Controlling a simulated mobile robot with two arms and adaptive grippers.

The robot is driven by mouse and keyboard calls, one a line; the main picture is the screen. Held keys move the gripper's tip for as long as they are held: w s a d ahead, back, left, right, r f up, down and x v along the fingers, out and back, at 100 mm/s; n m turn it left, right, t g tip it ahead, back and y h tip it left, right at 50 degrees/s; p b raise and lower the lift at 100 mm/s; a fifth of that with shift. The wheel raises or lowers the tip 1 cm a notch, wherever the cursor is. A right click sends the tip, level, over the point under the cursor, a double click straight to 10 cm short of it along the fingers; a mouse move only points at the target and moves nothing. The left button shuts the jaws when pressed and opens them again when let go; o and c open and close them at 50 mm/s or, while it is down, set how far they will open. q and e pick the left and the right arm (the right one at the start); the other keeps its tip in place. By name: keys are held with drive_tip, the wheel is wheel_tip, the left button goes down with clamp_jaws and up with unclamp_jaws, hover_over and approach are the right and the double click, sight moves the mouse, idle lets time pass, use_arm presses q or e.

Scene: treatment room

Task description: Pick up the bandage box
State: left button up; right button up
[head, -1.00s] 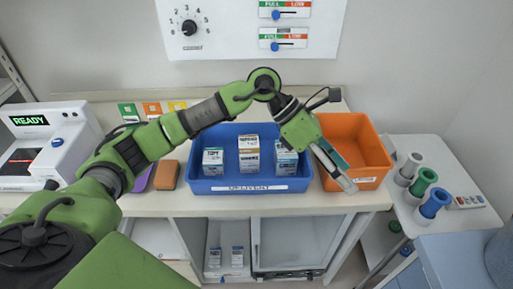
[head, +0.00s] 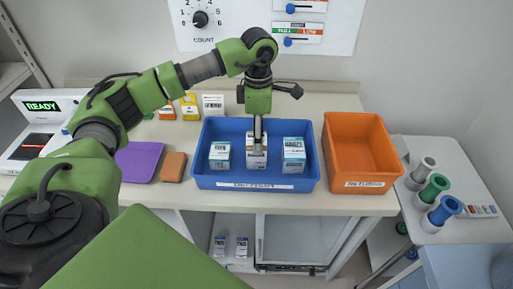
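Three small white cartons stand upright in a row in the blue bin (head: 204,183): a left carton (head: 220,156), a middle carton (head: 250,160) and a right carton (head: 293,157). Their print is too small to read, so I cannot tell which is the bandage box. My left gripper (head: 258,149) points straight down at the middle carton and covers part of its front and top. I cannot tell whether its fingers are open or touch the carton. My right gripper is out of view.
An empty orange bin (head: 361,150) stands right of the blue bin. A purple mat (head: 138,162) and a brown block (head: 174,167) lie to the left. A device reading READY (head: 41,106) is farther left. Colored rolls (head: 445,209) stand on a side cart.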

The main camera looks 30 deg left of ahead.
sight(253, 161)
use_arm(q)
drive_tip(key=shift+f, duration=0.35)
drive_tip(key=f+p, duration=0.1)
drive_tip(key=f, duration=0.1)
drive_tip(key=s+f+p, duration=0.1)
drive_tip(key=f, duration=0.1)
drive_tip(key=shift+f, duration=0.35)
drive_tip(key=shift+w+f, duration=0.1)
drive_tip(key=shift+f, duration=0.25)
drive_tip(key=c, duration=1.2)
